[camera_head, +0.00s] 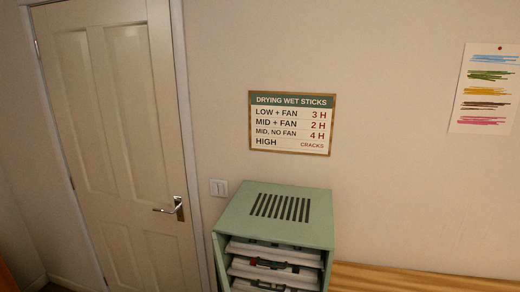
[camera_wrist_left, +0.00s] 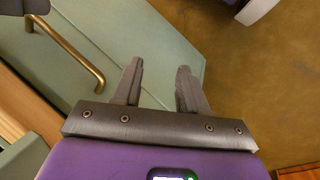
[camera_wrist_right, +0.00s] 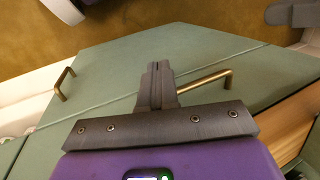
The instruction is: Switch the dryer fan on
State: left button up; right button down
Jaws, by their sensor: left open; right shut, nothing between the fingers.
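The dryer (camera_head: 280,215) is a green cabinet with slots in its top and an open front showing stacked trays (camera_head: 272,265). It stands against the wall in the head view, cut off by the bottom edge. I cannot make out a fan switch on it. My left gripper (camera_wrist_left: 160,72) is open and empty over a green surface with a brass handle (camera_wrist_left: 78,48). My right gripper (camera_wrist_right: 158,68) is shut and empty over green panels with brass handles (camera_wrist_right: 64,84) (camera_wrist_right: 208,82). Neither gripper shows in the head view.
A sign about drying wet sticks (camera_head: 290,123) hangs above the dryer. A white wall switch (camera_head: 218,187) sits between it and the door (camera_head: 115,140). A wooden surface (camera_head: 420,280) runs right of the dryer. A colour swatch sheet (camera_head: 487,88) hangs at the right.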

pick_arm(q)
notch_tip(320, 180, down, 2)
jog(key=shift+f+b, duration=0.25)
jog(key=shift+b, duration=0.4)
jog(key=shift+c, duration=0.4)
grip_shut()
jog(key=shift+s, duration=0.1)
